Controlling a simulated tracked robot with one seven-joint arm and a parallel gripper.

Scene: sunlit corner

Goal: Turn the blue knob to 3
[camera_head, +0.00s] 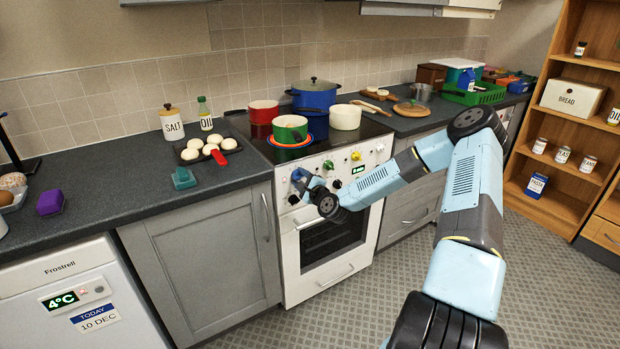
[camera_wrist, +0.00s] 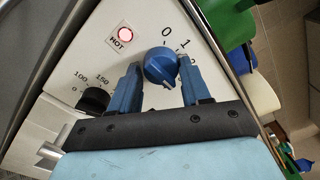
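The blue knob (camera_wrist: 160,67) is on the white stove panel (camera_wrist: 62,104) in the wrist view. The printed numbers 0, 1 and 2 show above and to the right of it; a 3 is not visible. A pale mark on the knob faces up and right, but I cannot tell exactly which number it meets. My gripper (camera_wrist: 161,78) is open, with one blue finger on each side of the knob and small gaps showing. In the head view my gripper (camera_head: 302,181) is at the left of the stove front and largely hides the knob.
A green knob (camera_head: 328,165) is to the right. The green pot (camera_head: 290,131) sits on a glowing ring above. The oven handle (camera_head: 336,277) juts out below.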

